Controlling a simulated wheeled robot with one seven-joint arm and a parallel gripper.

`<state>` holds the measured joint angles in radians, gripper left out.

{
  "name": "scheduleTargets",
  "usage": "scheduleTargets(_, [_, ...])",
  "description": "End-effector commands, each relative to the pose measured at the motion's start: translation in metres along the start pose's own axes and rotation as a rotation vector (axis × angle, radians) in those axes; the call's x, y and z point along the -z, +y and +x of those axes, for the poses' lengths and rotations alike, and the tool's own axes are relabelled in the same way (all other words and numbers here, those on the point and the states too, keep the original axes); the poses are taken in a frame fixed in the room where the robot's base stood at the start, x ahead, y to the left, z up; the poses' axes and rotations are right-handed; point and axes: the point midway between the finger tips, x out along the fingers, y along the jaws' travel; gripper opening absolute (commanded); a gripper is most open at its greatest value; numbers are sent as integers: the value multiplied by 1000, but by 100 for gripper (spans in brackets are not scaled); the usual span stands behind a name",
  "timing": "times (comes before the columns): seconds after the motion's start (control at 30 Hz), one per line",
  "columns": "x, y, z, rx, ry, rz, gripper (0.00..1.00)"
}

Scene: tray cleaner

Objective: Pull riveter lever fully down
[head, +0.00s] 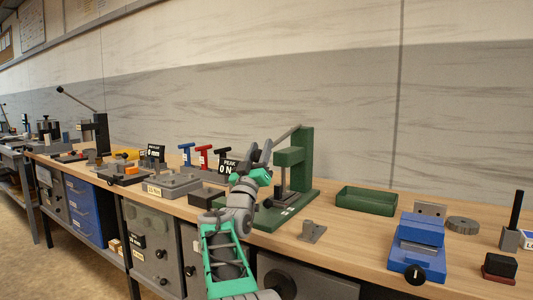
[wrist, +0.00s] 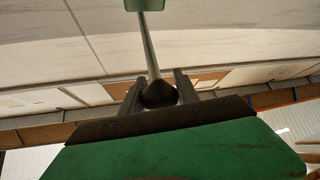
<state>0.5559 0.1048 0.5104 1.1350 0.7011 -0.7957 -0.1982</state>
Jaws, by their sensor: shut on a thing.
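The green riveter (head: 304,158) stands on the workbench, with a green base plate under it. Its grey lever (head: 285,134) runs from the top of the column down and left toward my gripper (head: 260,152). In the wrist view the lever (wrist: 149,45) ends in a dark round knob (wrist: 160,94). My gripper's two fingers (wrist: 160,90) lie on either side of this knob and are shut on it. In the head view my gripper and arm hide the knob and part of the base.
A green tray (head: 366,201) and a blue vise (head: 419,243) stand to the right on the bench (head: 345,228). A small grey bracket (head: 312,232) lies in front of the riveter. Gauges and red and blue T-handles (head: 205,157) stand to the left.

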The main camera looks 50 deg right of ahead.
Motion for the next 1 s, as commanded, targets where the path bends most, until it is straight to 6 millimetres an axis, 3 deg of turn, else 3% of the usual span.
scheduleTargets(0.2, [-15,-7,-8,6,-4,1,0])
scheduleTargets(0.63, [-18,-6,-8,6,-7,-1,0])
scheduleTargets(0.67, [-18,-6,-8,6,-7,-1,38])
scheduleTargets(0.9, [-18,-4,-7,2,-6,-3,58])
scheduleTargets(1.0, [-18,-3,-6,1,-5,-3,59])
